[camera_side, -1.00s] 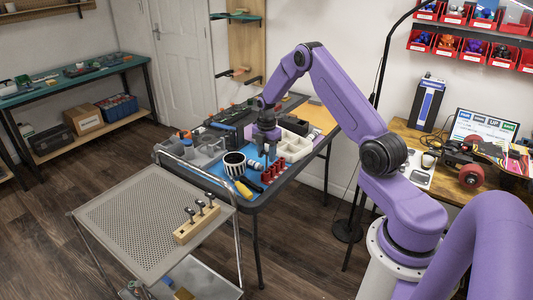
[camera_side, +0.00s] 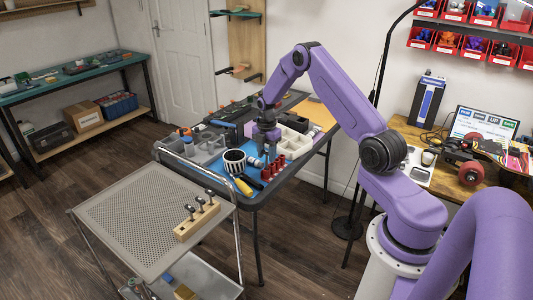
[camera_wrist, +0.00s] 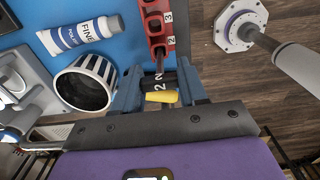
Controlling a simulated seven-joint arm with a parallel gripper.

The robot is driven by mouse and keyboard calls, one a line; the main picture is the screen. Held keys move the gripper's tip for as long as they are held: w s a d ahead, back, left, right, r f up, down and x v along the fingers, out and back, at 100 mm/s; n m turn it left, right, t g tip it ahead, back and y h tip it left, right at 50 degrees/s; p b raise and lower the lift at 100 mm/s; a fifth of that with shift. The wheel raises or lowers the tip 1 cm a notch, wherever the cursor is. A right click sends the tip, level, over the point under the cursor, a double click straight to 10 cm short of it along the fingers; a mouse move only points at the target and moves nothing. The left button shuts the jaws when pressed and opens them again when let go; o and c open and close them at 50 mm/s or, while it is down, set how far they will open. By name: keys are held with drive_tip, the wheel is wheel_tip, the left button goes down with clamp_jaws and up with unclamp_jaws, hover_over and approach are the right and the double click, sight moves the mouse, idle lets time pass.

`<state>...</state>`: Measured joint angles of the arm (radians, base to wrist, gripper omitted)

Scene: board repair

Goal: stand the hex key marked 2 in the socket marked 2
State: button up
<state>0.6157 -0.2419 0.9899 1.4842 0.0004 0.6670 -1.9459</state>
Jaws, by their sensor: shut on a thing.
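My gripper (camera_wrist: 160,88) is shut on the hex key (camera_wrist: 159,79), whose dark head carries a white 2. A yellow piece shows at the near end of the head, between the blue fingers. The key's thin shaft points toward the red socket row (camera_wrist: 153,22), where the labels 2 and 3 show. I cannot tell whether its tip is inside the socket marked 2. In the side view my gripper (camera_side: 267,150) is low over the table, just behind the red sockets (camera_side: 273,169); the key is too small to make out there.
A striped cup (camera_wrist: 88,82) and a white tube (camera_wrist: 84,34) lie close to the left of my fingers. In the side view a yellow-handled tool (camera_side: 243,187) lies in front. A wooden block (camera_side: 197,221) with three dark-headed pieces stands on the perforated cart (camera_side: 140,215), otherwise clear.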

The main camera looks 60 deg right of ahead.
drive_tip(key=shift+f, duration=1.2)
idle(0.4)
drive_tip(key=o, duration=1.3)
drive_tip(key=shift+r, duration=3.5)
